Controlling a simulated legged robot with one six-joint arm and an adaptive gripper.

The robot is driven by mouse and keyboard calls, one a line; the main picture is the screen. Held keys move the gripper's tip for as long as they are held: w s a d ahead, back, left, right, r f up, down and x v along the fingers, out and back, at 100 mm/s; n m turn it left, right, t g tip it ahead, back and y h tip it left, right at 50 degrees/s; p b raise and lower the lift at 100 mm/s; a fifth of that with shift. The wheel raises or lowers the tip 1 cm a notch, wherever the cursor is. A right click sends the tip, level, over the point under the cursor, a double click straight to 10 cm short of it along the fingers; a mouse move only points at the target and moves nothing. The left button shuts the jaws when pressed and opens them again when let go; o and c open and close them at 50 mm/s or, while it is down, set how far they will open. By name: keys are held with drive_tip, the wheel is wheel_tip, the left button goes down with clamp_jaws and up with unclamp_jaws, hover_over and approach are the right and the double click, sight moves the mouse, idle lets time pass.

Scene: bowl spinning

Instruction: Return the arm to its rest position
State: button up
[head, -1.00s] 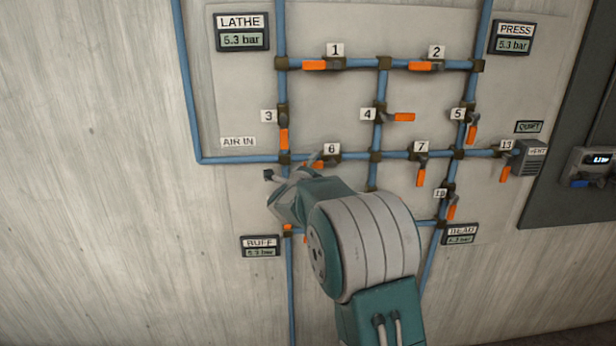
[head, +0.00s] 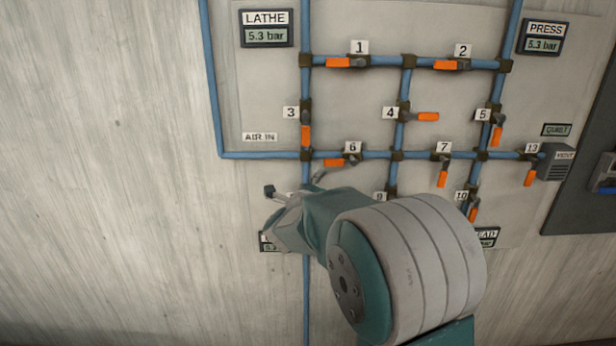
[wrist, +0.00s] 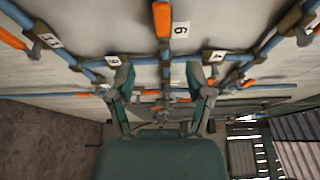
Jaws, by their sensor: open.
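My gripper (head: 295,184) is open in the head view, in front of the pipe panel (head: 425,22). Its two fingers are apart, below and left of the orange handle of valve 6 (head: 333,162), with nothing seen between them. The handle of valve 6 lies level along the pipe. My arm is folded low in the picture and hides the lower part of the panel. In the wrist view my gripper (wrist: 160,82) also shows as two spread fingers with a gap between them. An orange handle (wrist: 162,20) and a numbered label are beyond the fingertips.
Blue pipes with several orange-handled valves, such as valve 3 (head: 306,135) and valve 7 (head: 442,178), cover the panel. The LATHE (head: 267,36) and PRESS (head: 541,45) gauges both read 5.3 bar. A vent (head: 556,161) stands at the right. Bare wall (head: 100,180) is at the left.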

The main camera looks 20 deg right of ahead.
drive_tip(key=s+a+r+n+y, duration=0.4)
drive_tip(key=s+a+n+y, duration=0.7)
drive_tip(key=n, duration=0.4)
drive_tip(key=s+d+f+n+g, duration=0.1)
drive_tip(key=s+f+n+g, duration=0.1)
drive_tip(key=s, duration=0.6)
drive_tip(key=s+d+f+n+g, duration=0.1)
drive_tip(key=s+f+n+g, duration=0.2)
drive_tip(key=s, duration=0.6)
drive_tip(key=s+d+f+n+g, duration=0.1)
drive_tip(key=s+f+n+g, duration=0.2)
drive_tip(key=s, duration=0.6)
drive_tip(key=n, duration=0.2)
drive_tip(key=shift+s+f+n, duration=0.15)
drive_tip(key=shift+f+n, duration=0.05)
drive_tip(key=shift+n, duration=0.2)
